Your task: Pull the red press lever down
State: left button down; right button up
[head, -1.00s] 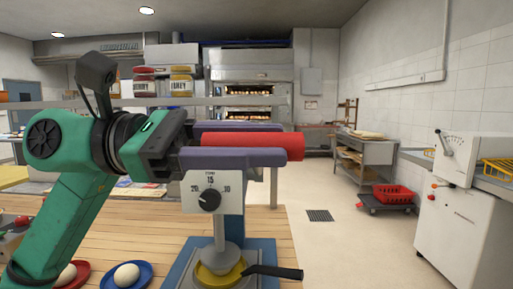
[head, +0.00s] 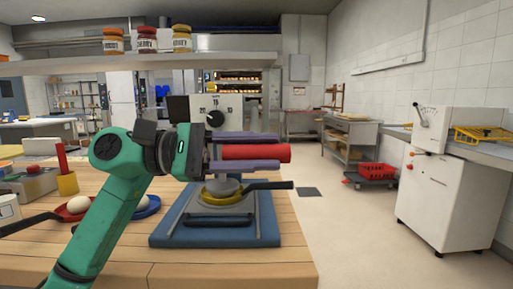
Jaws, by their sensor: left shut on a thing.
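The red press lever (head: 262,152) shows as a thick red bar, roughly level, in the middle of the head view. My left gripper (head: 279,150) is shut on it, with one purple finger above and one below. The lever sits below the press's white dial box (head: 232,105) and just above the press plate. The grey plate rests over a yellow ring (head: 222,198) with a black handle (head: 268,186), on a blue base (head: 215,239). The lever's joint with the press is hidden behind my gripper. My right gripper is not in view.
A wooden counter (head: 130,247) carries the press. Red and blue plates with white balls lie at its left, beside a yellow block (head: 67,184). A shelf (head: 150,62) with jars crosses behind. Open floor (head: 345,235) lies right, before a white machine (head: 450,190).

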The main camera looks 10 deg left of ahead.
pick_arm(q)
jog(key=shift+w+d+f, duration=0.1)
jog(key=shift+w+f, duration=0.1)
jog(key=shift+f, duration=0.45)
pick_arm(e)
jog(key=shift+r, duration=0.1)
pick_arm(q)
jog(key=c, duration=0.8)
grip_release()
jog(key=shift+o, duration=1.4)
jog(key=shift+s, duration=0.1)
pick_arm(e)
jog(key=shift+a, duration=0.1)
pick_arm(q)
jog(key=shift+a, duration=0.2)
jog(key=shift+a, duration=0.55)
jog(key=b+v, duration=0.1)
jog(key=v, duration=1.2)
jog(key=shift+s+a+r, duration=0.15)
jog(key=shift+s+a, duration=0.05)
jog(key=shift+a, duration=0.05)
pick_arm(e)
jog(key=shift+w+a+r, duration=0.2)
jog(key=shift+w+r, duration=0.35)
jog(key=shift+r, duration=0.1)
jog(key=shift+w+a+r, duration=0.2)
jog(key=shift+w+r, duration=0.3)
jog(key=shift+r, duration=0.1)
